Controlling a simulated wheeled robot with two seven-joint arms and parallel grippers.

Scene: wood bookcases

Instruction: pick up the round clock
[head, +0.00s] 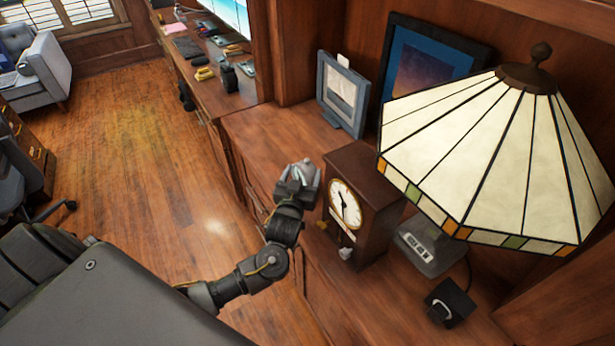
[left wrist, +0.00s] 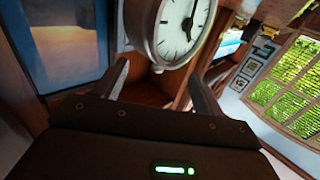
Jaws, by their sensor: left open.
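The round clock (left wrist: 178,30) has a white dial, dark hands and a grey metal rim. It shows at the top of the left wrist view, cut off by the edge, just beyond and between my two fingers. My left gripper (head: 298,182) is open, beside the wooden clock on the cabinet; its fingers (left wrist: 163,82) show apart in the wrist view. In the head view a pale grey shape at the fingertips seems to be the round clock, mostly hidden by the gripper. I cannot tell whether the fingers touch it. My right gripper is not in view.
A wooden box clock (head: 368,190) stands just right of my left gripper. A large glass-shaded lamp (head: 490,160) overhangs the right side. Picture frames (head: 343,95) stand behind. The cabinet top (head: 262,135) is clear left of the frames.

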